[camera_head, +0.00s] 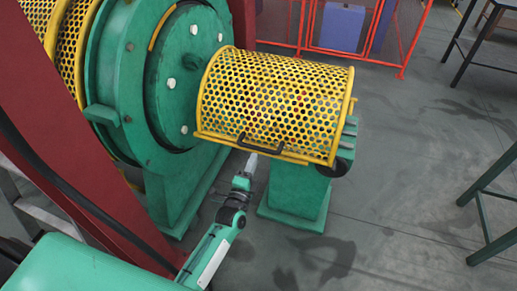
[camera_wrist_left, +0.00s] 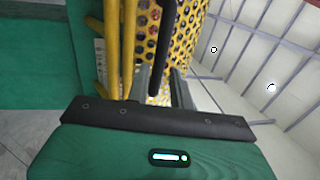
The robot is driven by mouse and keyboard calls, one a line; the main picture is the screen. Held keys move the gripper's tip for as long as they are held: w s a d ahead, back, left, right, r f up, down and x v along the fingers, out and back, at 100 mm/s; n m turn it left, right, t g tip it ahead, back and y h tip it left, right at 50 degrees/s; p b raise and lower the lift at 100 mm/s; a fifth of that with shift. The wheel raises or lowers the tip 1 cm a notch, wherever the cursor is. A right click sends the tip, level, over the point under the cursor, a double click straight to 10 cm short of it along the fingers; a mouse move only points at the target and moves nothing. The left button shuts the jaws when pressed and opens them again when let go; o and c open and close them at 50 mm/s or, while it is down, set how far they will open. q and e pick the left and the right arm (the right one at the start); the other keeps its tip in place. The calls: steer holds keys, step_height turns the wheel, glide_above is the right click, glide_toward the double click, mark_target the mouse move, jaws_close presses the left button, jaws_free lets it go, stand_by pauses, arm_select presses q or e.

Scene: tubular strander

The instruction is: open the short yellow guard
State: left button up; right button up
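The short yellow guard (camera_head: 275,100) is a curved perforated cover that sits lowered beside the green round housing. Its black handle (camera_head: 262,147) is on the lower front edge. My left gripper (camera_head: 251,163) is just below the handle's left part. In the left wrist view, the guard (camera_wrist_left: 185,35) fills the upper middle and the dark handle bar (camera_wrist_left: 161,50) runs down between the two grey fingers (camera_wrist_left: 162,88). The fingers are apart, and I see no firm grip on the bar. My right gripper is out of view.
A green pedestal (camera_head: 296,190) stands under the guard. The green housing (camera_head: 185,75) and a longer yellow guard (camera_head: 72,40) are to the left, with a red beam (camera_head: 75,170) in front. A red fence (camera_head: 345,55) is behind.

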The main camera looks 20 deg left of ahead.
mark_target(258, 147)
arm_select(q)
steer(key=w, duration=0.3)
steer(key=w+r, duration=0.1)
steer(key=w, duration=0.2)
steer(key=shift+d+r, duration=0.1)
jaws_close()
